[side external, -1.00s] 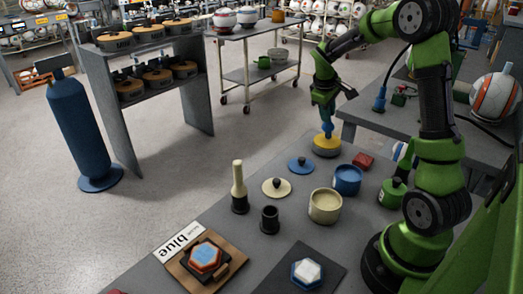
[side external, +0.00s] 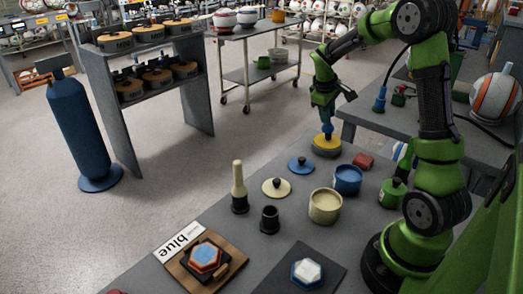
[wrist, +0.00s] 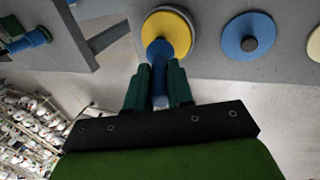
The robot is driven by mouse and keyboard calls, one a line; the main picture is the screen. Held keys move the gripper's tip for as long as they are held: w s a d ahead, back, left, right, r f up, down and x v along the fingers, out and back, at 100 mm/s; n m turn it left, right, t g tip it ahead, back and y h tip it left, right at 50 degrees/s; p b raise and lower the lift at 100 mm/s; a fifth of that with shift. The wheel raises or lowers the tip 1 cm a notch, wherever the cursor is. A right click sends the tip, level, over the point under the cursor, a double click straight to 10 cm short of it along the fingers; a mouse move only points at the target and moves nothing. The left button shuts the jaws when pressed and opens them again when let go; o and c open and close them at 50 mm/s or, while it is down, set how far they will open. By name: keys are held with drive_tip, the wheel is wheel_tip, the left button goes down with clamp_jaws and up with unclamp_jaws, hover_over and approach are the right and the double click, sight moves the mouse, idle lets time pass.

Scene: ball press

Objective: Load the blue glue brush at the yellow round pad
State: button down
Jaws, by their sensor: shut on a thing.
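My gripper (side external: 324,101) is shut on the blue glue brush (side external: 327,128), its green fingers around the handle. In the wrist view the brush (wrist: 159,62) extends from between the fingertips (wrist: 158,82) to the yellow round pad (wrist: 177,30). The brush's lower end is at the pad; the exact contact is hard to make out. The yellow round pad (side external: 327,144) sits on a grey base at the far edge of the table. The brush stands roughly upright over it.
Beside the pad are a blue lid (side external: 301,165), a red block (side external: 363,161), an open blue pot (side external: 347,178) and an open cream pot (side external: 325,206). A cream brush (side external: 239,187) stands in a black holder.

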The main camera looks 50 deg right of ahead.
idle(0.4)
drive_tip(key=shift+r, duration=3.5)
